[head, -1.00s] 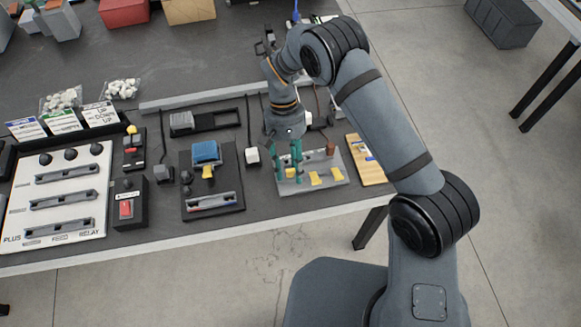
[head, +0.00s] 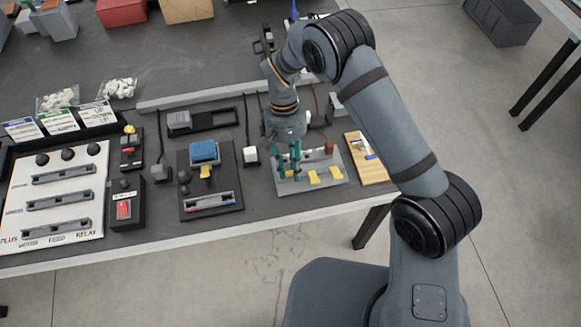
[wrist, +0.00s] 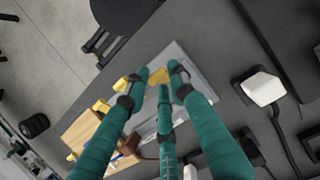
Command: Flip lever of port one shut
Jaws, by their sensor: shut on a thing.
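A grey plate (head: 330,185) on the table carries several yellow levers, among them a middle lever (head: 314,177) and a right lever (head: 337,173). My gripper (head: 289,176) points down over the plate's left end, its green fingers around the leftmost yellow lever (head: 289,172). In the wrist view my gripper (wrist: 160,76) is shut on that yellow lever (wrist: 161,92), which shows between the fingertips. Another yellow lever (wrist: 129,83) lies behind the left finger. The fingers partly hide the held lever, so its exact tilt is unclear. No port number is readable.
A wooden board (head: 367,160) stands close to the plate's right. A white plug (head: 250,155) with a cable lies to its left, beyond which is a dark fixture with a blue block (head: 205,152). The table's front edge runs just below the plate.

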